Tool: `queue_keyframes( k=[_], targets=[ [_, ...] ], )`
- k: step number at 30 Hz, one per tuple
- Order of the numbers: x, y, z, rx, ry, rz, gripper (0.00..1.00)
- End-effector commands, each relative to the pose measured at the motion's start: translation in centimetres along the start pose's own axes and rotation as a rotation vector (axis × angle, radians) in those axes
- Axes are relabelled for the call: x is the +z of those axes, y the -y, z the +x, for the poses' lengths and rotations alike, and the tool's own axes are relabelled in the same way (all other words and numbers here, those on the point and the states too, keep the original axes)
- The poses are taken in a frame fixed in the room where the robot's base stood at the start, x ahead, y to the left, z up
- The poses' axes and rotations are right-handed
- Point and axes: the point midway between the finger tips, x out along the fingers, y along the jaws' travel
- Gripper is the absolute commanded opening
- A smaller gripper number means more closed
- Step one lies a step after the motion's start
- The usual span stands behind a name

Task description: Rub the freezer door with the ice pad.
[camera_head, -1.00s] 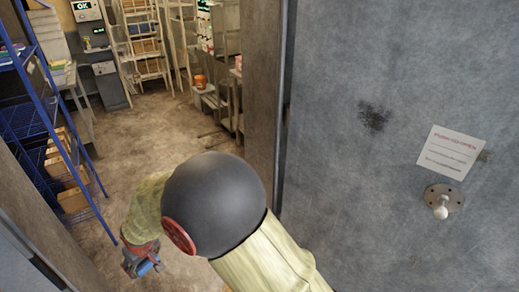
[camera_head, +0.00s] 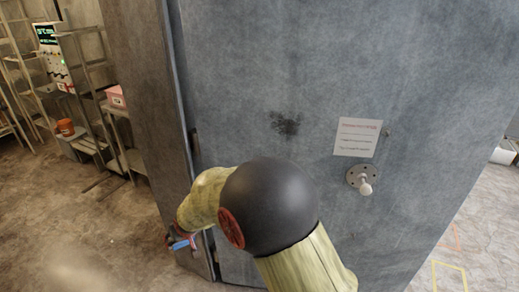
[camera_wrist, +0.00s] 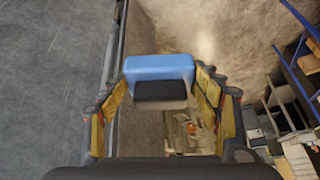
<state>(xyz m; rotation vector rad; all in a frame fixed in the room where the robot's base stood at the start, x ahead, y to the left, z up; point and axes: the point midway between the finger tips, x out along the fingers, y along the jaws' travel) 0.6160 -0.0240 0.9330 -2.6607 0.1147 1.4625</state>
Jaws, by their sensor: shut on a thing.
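The grey freezer door (camera_head: 330,75) fills the middle and right of the head view, with a dark smudge (camera_head: 285,123) on its face. The door also shows as a grey surface at the left of the wrist view (camera_wrist: 50,70). My gripper (camera_head: 178,243) is low and left of the smudge, near the door's left edge, partly hidden behind my arm. In the wrist view my gripper (camera_wrist: 160,80) is shut on the blue ice pad (camera_wrist: 160,66), which has a black part below. The pad shows as a small blue patch in the head view (camera_head: 181,245). It appears apart from the door.
A white notice (camera_head: 357,137) and a round knob (camera_head: 363,180) are on the door, right of the smudge. Shelving (camera_head: 122,135) and an orange bucket (camera_head: 66,127) stand at the left. The floor (camera_head: 75,215) at lower left is clear.

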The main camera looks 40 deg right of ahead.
Motion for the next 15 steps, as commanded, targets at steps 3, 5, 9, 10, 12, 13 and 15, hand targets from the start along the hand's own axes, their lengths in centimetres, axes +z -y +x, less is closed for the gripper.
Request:
queue_keyframes(
  k=[3,5,9,10,12,13,15],
  targets=[
    [-0.7,-0.3,0.0,0.002,-0.022,0.015,0.44],
    [-1.1,-0.5,0.0,0.003,-0.036,0.023,0.44],
    [-2.9,-1.4,-0.2,0.008,-0.098,0.063,0.44],
    [-3.2,-1.5,-0.2,0.009,-0.109,0.069,0.44],
    [-3.8,-1.8,-0.4,0.011,-0.131,0.081,0.44],
    [-3.9,-1.9,-0.4,0.012,-0.135,0.083,0.44],
    [-4.3,-2.0,-0.5,0.013,-0.149,0.090,0.44]
  ],
)
